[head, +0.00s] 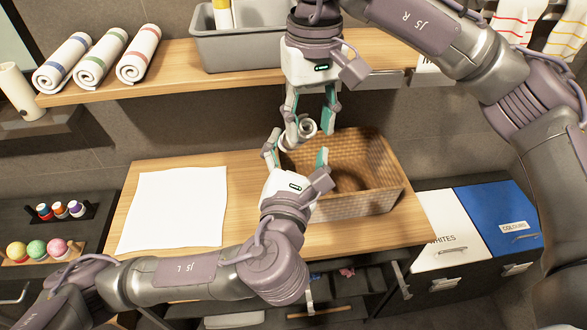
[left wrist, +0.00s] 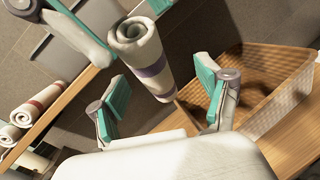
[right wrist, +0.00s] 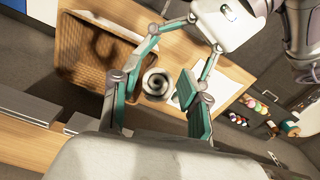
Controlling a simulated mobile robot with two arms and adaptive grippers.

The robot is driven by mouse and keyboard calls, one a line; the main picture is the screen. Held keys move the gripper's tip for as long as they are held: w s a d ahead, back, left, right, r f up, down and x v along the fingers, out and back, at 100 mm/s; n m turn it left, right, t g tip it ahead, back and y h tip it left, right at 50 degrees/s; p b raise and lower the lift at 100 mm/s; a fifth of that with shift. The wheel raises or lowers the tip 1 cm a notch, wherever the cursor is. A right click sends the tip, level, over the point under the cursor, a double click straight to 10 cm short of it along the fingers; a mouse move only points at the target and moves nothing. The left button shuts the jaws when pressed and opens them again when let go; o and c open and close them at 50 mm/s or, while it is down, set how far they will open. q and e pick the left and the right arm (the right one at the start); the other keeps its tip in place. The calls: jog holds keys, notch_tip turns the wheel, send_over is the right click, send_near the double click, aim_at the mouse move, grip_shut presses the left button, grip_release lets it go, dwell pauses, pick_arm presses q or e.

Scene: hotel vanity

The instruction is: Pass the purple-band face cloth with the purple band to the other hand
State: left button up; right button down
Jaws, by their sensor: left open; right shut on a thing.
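The purple-band face cloth (left wrist: 138,45) is a rolled white cloth with a purple band. My right gripper (head: 309,118) is shut on it and holds it in the air near the wicker basket. In the right wrist view the cloth's spiral end (right wrist: 157,84) shows between the fingers. My left gripper (head: 296,154) is open just below the cloth, fingers pointing up toward it. In the left wrist view the cloth's banded lower part hangs between and beyond the open left fingers (left wrist: 163,92); I cannot tell whether they touch it.
The wicker basket (head: 375,200) stands on the wooden counter (head: 240,240) just right of the grippers. A white mat (head: 175,210) lies at left. The shelf (head: 180,75) above carries several rolled cloths (head: 101,56) and a grey bin (head: 235,48). White and blue hamper lids (head: 497,220) are at right.

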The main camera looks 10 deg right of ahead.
aim_at(299, 146)
pick_arm(q)
jog(key=shift+x, duration=1.8)
jog(key=c, duration=1.2)
jog(key=shift+d, duration=0.1)
jog(key=shift+c, duration=0.2)
pick_arm(e)
jog(key=c, duration=0.6)
grip_release()
jog(key=shift+a, duration=0.1)
jog(key=shift+c, duration=0.2)
jog(key=shift+o, duration=0.7)
